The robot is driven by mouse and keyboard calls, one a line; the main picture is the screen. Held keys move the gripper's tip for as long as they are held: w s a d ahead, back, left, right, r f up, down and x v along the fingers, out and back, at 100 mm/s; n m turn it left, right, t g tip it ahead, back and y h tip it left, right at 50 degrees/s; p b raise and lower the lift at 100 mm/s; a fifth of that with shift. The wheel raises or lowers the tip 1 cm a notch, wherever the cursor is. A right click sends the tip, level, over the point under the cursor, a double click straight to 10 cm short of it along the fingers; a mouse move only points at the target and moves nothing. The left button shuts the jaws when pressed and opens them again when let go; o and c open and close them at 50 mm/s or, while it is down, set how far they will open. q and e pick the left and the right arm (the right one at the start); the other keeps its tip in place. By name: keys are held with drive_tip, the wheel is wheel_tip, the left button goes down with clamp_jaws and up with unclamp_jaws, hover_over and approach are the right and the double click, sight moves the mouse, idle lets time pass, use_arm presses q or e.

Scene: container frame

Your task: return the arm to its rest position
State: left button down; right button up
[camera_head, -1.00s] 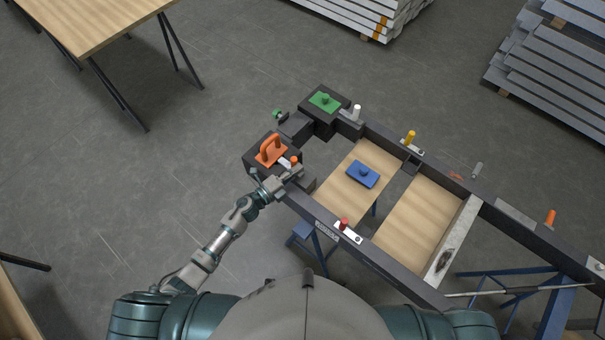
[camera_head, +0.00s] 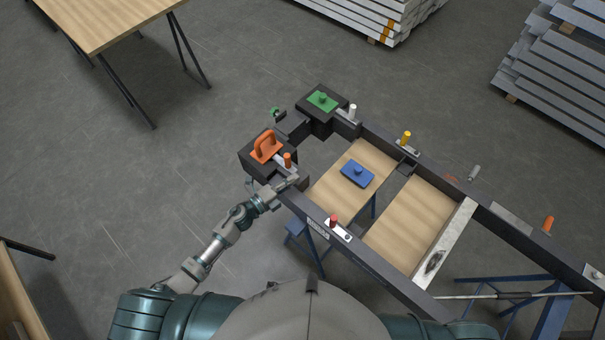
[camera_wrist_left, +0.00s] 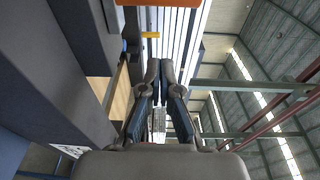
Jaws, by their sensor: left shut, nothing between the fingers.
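My left arm reaches forward from the lower left in the head view. My left gripper (camera_head: 292,180) is beside the left corner of the dark container frame (camera_head: 375,262), just below the black corner block with the orange handle (camera_head: 265,147). In the left wrist view the fingers (camera_wrist_left: 160,75) are together with nothing between them. The frame's dark side fills the left of that view. I cannot tell in the head view whether the gripper touches the frame. My right gripper is not in view.
An orange peg (camera_head: 287,159) stands close to the gripper. A red peg (camera_head: 333,221), a blue knobbed plate (camera_head: 357,173) and a green knobbed plate (camera_head: 322,100) are on the frame assembly. A wooden table (camera_head: 105,20) stands at upper left.

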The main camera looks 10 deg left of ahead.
use_arm(q)
drive_tip(key=w+a+v, duration=0.1)
drive_tip(key=v, duration=0.6)
drive_tip(key=a+f+n+y, duration=0.2)
drive_tip(key=f+n+y, duration=0.15)
drive_tip(key=f, duration=0.35)
drive_tip(key=a+f+n+y, duration=0.25)
drive_tip(key=f+n, duration=0.25)
drive_tip(key=f, duration=0.3)
drive_tip(key=s+a+f+n+g+y, duration=0.2)
drive_tip(key=s+a+f+n, duration=0.25)
drive_tip(key=f, duration=0.45)
drive_tip(key=s+a+f+n+g+y, duration=0.1)
drive_tip(key=s+a+f+n+y, duration=0.25)
drive_tip(key=f, duration=0.55)
drive_tip(key=s+f+n+g, duration=0.2)
drive_tip(key=s+f, duration=0.3)
drive_tip(key=s, duration=0.6)
drive_tip(key=s+f+n+g, duration=0.3)
drive_tip(key=s+f+g, duration=0.1)
drive_tip(key=s, duration=0.7)
drive_tip(key=s+f+n+g, duration=0.2)
drive_tip(key=s+f, duration=0.4)
drive_tip(key=s, duration=0.6)
drive_tip(key=shift+d+f+n+g+y, duration=0.2)
drive_tip(key=shift+d+n+g+y, duration=0.2)
drive_tip(key=shift+n, duration=0.15)
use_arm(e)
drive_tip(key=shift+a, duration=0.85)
